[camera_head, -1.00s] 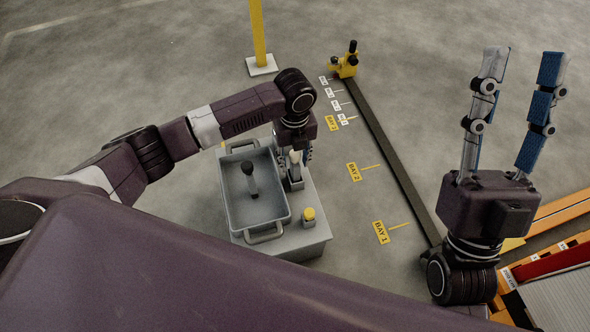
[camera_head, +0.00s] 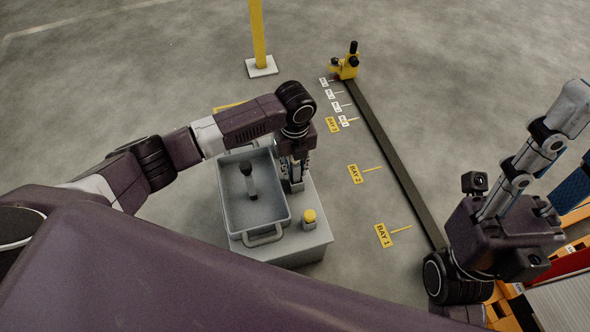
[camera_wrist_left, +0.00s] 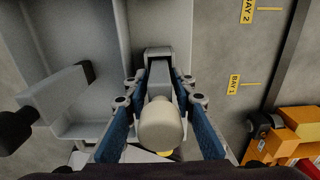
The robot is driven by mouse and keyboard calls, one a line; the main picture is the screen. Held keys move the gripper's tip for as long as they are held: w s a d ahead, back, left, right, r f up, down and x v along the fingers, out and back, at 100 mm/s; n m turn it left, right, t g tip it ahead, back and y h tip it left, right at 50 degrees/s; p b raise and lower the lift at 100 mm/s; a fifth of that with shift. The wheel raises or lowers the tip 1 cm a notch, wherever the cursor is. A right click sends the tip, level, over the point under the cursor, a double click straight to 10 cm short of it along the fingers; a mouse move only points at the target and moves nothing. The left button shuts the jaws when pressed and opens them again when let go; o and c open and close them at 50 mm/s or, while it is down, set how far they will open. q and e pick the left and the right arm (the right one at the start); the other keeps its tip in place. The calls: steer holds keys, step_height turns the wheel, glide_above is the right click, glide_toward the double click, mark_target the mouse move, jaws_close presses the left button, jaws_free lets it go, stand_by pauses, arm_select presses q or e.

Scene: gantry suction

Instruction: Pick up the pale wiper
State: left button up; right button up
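The pale wiper (camera_wrist_left: 160,127) shows in the left wrist view as a rounded cream handle end in front of a grey upright holder (camera_wrist_left: 158,54). My left gripper (camera_wrist_left: 160,88) points down over it, with one blue-padded finger on each side. The fingers look apart, and I cannot tell whether they touch the handle. In the head view my left gripper (camera_head: 295,172) is at the right side of the tray and hides most of the wiper. My right gripper (camera_head: 580,140) is open and empty at the right, partly cut off by the picture edge.
A grey tray (camera_head: 226,205) on a pale stand (camera_head: 312,240) holds a dark-handled tool (camera_head: 249,182). A yellow-capped container (camera_head: 309,217) stands beside it. A yellow post (camera_head: 258,35) and dark floor rail (camera_head: 385,160) lie beyond. Orange items (camera_wrist_left: 292,130) are at the right.

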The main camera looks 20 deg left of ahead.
arm_select(q)
jaws_close()
